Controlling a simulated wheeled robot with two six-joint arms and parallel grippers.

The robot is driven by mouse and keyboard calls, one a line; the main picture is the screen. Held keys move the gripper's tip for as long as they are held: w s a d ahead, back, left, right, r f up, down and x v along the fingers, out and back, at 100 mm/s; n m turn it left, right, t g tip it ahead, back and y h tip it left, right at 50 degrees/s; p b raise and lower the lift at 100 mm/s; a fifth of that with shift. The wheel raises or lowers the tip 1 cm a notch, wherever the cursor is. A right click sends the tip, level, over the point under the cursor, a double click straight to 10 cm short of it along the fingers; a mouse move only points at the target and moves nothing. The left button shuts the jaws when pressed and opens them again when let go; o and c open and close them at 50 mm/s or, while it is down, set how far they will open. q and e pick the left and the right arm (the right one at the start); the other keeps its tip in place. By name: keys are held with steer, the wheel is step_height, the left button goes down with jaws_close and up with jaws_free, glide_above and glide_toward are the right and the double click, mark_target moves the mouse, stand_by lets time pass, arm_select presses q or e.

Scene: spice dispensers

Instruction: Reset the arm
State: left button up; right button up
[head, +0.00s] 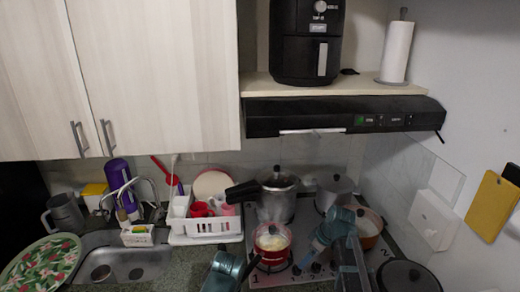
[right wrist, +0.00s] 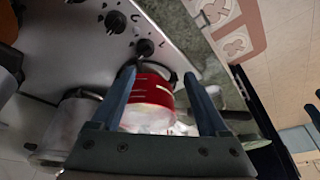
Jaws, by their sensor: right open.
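My right arm comes down over the stove in the head view. Its gripper (head: 300,266) is at the stove's front, just right of a small red pot (head: 272,242) with pale contents. In the right wrist view the gripper (right wrist: 158,77) has its two blue fingers apart, and the red pot (right wrist: 152,92) shows between and beyond them. I cannot tell from the picture whether a finger touches the pot. Part of my left arm shows at the bottom middle of the head view; its finger opening is not clear.
A pressure cooker (head: 276,198), a grey lidded pot (head: 334,190) and an orange pot (head: 368,228) stand on the stove. A white dish rack (head: 212,226) and the sink (head: 125,265) are to the left. The range hood (head: 340,115) is above.

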steer(key=s+a+f+m+g+h+b, duration=0.1)
steer(key=s+a+f+m+h+b, duration=0.1)
steer(key=s+a, duration=0.5)
steer(key=s+a+f+m+g+h+b, duration=0.1)
steer(key=s+a+f+m+h+b, duration=0.1)
steer(key=s+a, duration=0.6)
steer(key=s+f+m, duration=0.1)
steer(key=s+f, duration=0.1)
steer(key=s, duration=0.2)
steer(key=shift+a+f+g+h+b, duration=0.2)
steer(key=shift+g+h+b, duration=0.1)
steer(key=shift+g, duration=0.1)
